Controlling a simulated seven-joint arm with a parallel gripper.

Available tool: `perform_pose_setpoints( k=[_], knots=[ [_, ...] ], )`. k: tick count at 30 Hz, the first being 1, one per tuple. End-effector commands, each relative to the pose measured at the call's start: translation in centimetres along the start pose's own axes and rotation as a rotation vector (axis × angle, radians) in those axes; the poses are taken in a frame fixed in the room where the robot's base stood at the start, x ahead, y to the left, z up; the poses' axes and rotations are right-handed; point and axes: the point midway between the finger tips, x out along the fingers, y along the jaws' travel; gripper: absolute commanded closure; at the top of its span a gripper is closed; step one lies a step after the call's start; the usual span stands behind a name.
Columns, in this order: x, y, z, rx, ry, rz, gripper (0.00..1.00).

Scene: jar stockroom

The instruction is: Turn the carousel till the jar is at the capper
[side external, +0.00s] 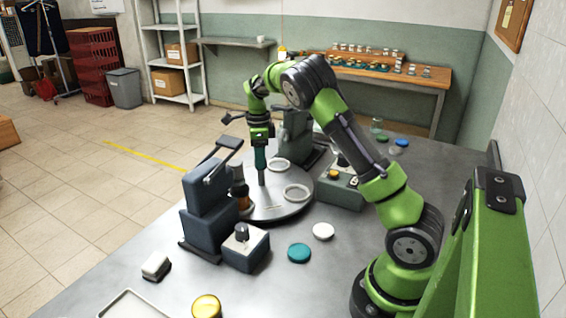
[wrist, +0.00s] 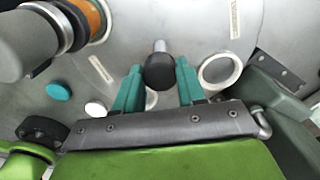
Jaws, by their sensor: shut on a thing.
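The carousel (side external: 287,211) is a round grey disc on the metal table, with pale ring-shaped seats. My gripper (side external: 261,150) is over it, pointing down. In the wrist view its teal fingers (wrist: 158,85) are closed on the black knob (wrist: 160,71) of an upright grey post (side external: 262,178) on the carousel. The amber jar (side external: 238,190) is at the left edge of the disc, close beside a blue-grey press with a lever (side external: 207,195). The jar also shows in the wrist view (wrist: 90,18), partly cut off, next to a grey cylinder. Exact alignment with the press cannot be told.
A second machine (side external: 296,125) stands behind the carousel. A box with a knob (side external: 245,247) is at front left and another box (side external: 338,190) is to the right. Teal (side external: 299,253), white (side external: 323,231) and gold (side external: 206,307) lids lie on open table in front.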

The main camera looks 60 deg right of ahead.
Motion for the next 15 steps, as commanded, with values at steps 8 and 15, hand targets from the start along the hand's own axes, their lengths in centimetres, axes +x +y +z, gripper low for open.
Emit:
perform_pose_setpoints(
  k=[8,15],
  knots=[
    [-0.25,-0.01,0.02,0.044,-0.003,-0.001,1.00],
    [-0.26,-0.01,0.02,0.051,-0.003,-0.001,1.00]
  ],
)
